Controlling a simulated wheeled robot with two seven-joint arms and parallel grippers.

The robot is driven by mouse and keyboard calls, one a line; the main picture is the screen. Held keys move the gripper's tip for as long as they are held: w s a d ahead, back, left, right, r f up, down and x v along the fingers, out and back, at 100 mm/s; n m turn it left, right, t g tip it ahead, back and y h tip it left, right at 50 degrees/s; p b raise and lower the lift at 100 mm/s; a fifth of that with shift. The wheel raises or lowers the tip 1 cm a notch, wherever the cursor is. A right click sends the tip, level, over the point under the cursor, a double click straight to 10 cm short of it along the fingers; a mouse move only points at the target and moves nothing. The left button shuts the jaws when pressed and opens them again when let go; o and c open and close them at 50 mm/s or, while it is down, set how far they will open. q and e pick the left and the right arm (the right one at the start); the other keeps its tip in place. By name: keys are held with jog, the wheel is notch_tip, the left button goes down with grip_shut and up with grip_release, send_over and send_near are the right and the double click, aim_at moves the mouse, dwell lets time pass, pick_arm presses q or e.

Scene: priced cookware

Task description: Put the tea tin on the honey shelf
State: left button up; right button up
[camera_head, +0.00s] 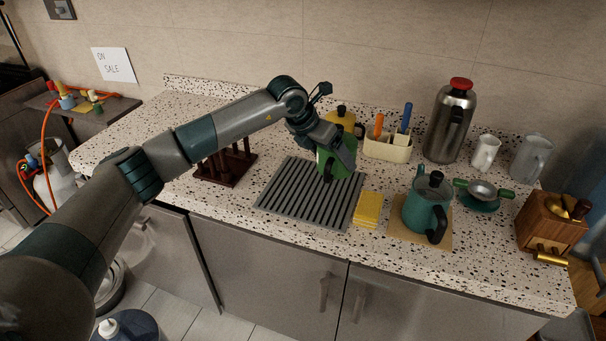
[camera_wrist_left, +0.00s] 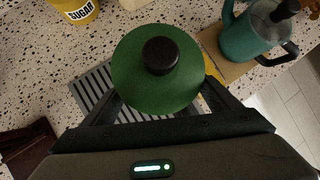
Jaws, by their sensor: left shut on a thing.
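A green tin (camera_head: 325,160) is in my left gripper (camera_head: 338,152), over the back right part of the grey ribbed mat. Its round green lid with a black knob faces the camera in the left wrist view (camera_wrist_left: 158,68), with the fingers around its body. No label shows on it, so I cannot read that it is tea. My arm hides part of the tin in the head view. I see no shelf marked honey. My right gripper is not in view.
The ribbed mat (camera_head: 300,200) is bare. A yellow sugar tin (camera_wrist_left: 76,8) stands behind it. Yellow sponges (camera_head: 368,209), a teal pot (camera_head: 418,212), a cream utensil holder (camera_head: 388,149) and a steel flask (camera_head: 447,125) stand to the right. A dark wooden rack (camera_head: 220,170) is left.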

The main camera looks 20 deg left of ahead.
pick_arm(q)
jog(key=a+f+p, duration=0.1)
jog(key=a, duration=0.1)
jog(key=w+a+f+p, duration=0.1)
jog(key=a+f, duration=0.1)
jog(key=a, duration=0.1)
jog(key=w+a+f+p, duration=0.1)
jog(key=a, duration=0.2)
jog(key=shift+a+f+p, duration=0.25)
jog(key=shift+f+p, duration=0.15)
jog(key=shift+a+f, duration=0.3)
jog(key=shift+a, duration=0.1)
jog(key=shift+f, duration=0.1)
jog(key=shift+f+p, duration=0.55)
jog(key=shift+p, duration=0.05)
notch_tip(320, 180, down, 2)
jog(key=shift+p, duration=0.6)
jog(key=shift+f, duration=0.4)
jog(key=shift+f, duration=0.1)
